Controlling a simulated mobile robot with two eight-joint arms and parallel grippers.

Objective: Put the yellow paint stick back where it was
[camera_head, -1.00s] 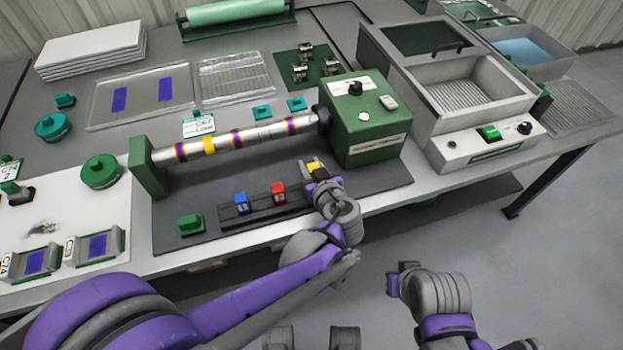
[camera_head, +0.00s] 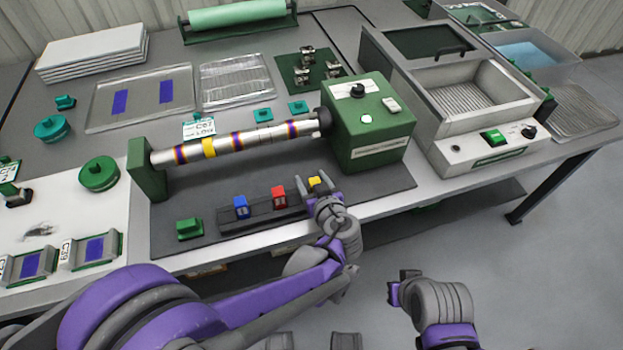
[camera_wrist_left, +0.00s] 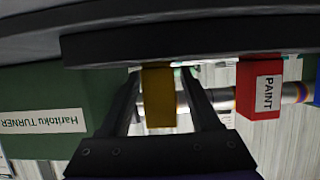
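The yellow paint stick (camera_head: 315,182) stands at the right end of a dark rack (camera_head: 258,221), in line with the red and blue sticks. In the left wrist view the yellow stick (camera_wrist_left: 159,97) stands between my fingers, with a gap on each side, and its end meets the rack (camera_wrist_left: 210,42). My left gripper (camera_head: 323,192) is open around it. Its hand hides the rack's right end in the head view. My right gripper (camera_head: 399,284) is off the table's front, away from the rack; its finger gap is unclear.
The red paint stick (camera_head: 279,197) and blue paint stick (camera_head: 241,207) stand in the rack to the left. Behind it run a striped tube (camera_head: 240,140) and a green machine box (camera_head: 366,130). A small green block (camera_head: 189,228) sits left.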

